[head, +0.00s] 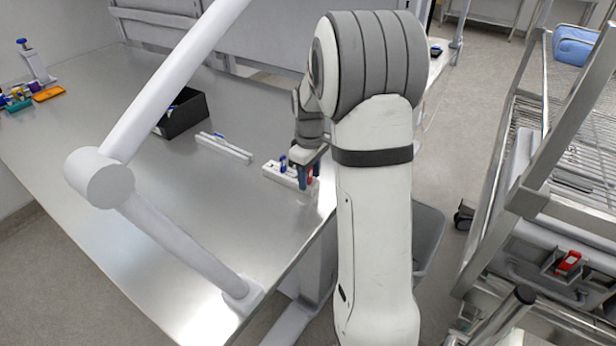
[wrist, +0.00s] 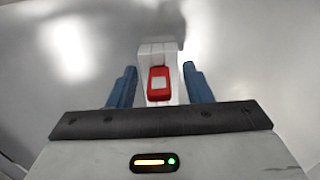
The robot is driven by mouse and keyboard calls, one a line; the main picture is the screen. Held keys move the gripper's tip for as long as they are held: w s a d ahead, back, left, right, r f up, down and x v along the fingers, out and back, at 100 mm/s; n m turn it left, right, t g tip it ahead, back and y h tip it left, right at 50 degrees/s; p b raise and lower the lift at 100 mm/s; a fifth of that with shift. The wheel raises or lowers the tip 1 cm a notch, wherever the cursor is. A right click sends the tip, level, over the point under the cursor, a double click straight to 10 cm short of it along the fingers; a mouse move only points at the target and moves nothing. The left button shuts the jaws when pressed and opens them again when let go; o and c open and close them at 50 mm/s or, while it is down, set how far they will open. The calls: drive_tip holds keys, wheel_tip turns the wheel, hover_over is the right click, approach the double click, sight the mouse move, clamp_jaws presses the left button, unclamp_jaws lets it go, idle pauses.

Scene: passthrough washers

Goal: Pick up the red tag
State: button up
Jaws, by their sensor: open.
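The red tag (wrist: 159,84), with a pale patch on its face, sits at the near end of a white holder (wrist: 157,52) in the wrist view. My gripper (wrist: 158,72) is open, with one blue finger on each side of the tag. A gap shows between the tag and each finger, so nothing is gripped. In the head view my gripper (head: 304,175) is low over the right end of the white holder (head: 276,174), near the table's right edge. Only a bit of red shows there, mostly hidden by the fingers.
A second white strip (head: 224,147) and a black bin (head: 182,113) stand to the left on the steel table (head: 130,175). Coloured items (head: 48,94) lie at the far left. A wire-shelf cart (head: 575,130) stands right, with another red object (head: 568,262) low on it.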

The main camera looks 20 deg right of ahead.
drive_tip(key=shift+c, duration=0.2)
clamp_jaws()
